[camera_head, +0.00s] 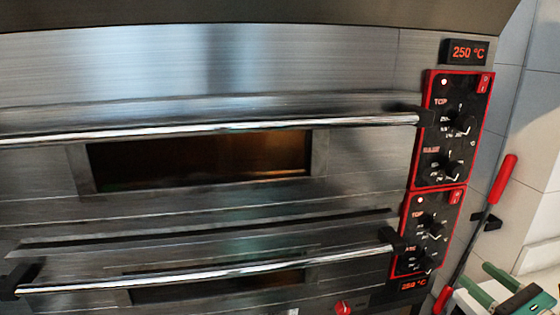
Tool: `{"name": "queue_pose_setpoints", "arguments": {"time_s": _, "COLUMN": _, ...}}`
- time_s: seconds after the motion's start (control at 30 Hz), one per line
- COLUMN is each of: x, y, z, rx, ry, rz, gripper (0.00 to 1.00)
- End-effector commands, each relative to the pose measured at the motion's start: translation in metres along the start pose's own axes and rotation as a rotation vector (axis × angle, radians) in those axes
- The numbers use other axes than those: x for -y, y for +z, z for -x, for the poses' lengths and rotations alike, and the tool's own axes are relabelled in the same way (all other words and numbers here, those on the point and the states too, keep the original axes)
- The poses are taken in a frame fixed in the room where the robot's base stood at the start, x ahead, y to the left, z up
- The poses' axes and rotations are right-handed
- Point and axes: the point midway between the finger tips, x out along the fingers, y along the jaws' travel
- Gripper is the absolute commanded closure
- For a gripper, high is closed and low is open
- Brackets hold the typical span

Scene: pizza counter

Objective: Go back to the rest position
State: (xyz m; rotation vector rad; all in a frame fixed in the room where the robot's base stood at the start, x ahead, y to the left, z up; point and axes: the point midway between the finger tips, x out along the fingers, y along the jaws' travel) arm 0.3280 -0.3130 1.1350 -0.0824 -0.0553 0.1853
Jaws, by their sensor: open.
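My gripper is not in view. A steel two-deck pizza oven (240,60) fills most of the head view. Its upper door has a long bar handle (220,130) and a dark window (200,158) with a faint orange glow. The lower door has a similar bar handle (210,275) and a window partly hidden behind that bar. Both doors look shut.
Red-framed control panels with black knobs (458,124) line the oven's right side, under a display (464,52) reading 250 °C. A red-handled tool (501,178) leans by the tiled wall (540,110). Green and black items (515,295) sit at the lower right, cut off.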

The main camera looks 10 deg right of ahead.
Motion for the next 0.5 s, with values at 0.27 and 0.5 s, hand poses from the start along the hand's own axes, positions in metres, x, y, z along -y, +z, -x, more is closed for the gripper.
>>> {"name": "queue_pose_setpoints", "arguments": {"time_s": 0.27, "x": -0.157, "y": -0.001, "z": -0.061, "rx": -0.204, "ry": 0.556, "rz": 0.396, "gripper": 0.45}}
{"name": "queue_pose_setpoints", "arguments": {"time_s": 0.5, "x": -0.278, "y": -0.021, "z": -0.042, "rx": -0.312, "ry": 1.125, "rz": 1.094, "gripper": 0.45}}
